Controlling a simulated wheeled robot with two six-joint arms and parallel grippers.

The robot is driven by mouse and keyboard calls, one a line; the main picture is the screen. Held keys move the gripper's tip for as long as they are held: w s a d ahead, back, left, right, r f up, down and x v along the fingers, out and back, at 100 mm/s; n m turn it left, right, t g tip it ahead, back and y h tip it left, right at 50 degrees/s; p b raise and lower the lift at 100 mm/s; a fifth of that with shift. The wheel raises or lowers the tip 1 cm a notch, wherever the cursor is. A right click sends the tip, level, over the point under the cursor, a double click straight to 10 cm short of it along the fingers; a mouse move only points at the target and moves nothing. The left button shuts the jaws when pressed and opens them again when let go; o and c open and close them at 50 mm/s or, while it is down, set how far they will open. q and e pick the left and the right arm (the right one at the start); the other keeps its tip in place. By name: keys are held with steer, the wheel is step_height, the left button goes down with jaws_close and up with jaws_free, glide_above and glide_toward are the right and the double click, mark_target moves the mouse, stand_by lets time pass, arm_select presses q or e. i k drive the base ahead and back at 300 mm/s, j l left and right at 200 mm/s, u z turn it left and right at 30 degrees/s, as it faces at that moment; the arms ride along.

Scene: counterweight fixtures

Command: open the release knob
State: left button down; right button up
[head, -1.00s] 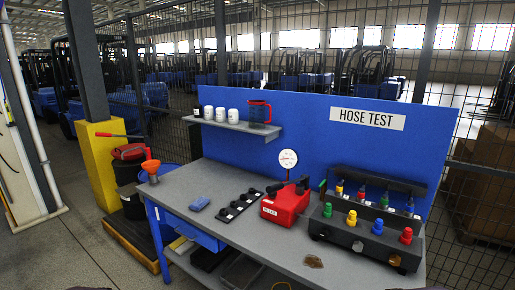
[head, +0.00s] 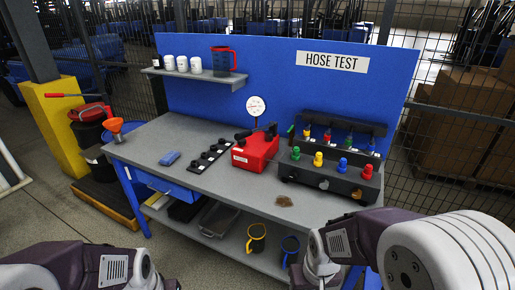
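A red pump box (head: 255,152) with a white label and black parts on top stands on the grey bench, with a round white gauge (head: 256,106) behind it. I cannot tell for sure which part is the release knob. My arms show at the bottom edge, the left at lower left and the right at lower right. Neither gripper's fingers are in view.
A blue sponge (head: 170,158) and a black strip with several fittings (head: 210,158) lie left of the red box. A brown stain (head: 284,201) is near the front edge. An orange funnel (head: 114,126) is at the left corner.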

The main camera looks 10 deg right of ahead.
mark_target(242, 143)
steer(key=i+j, duration=0.45)
steer(key=i, duration=0.2)
steer(key=i+j, duration=0.45)
steer(key=i, duration=0.2)
steer(key=z, duration=0.05)
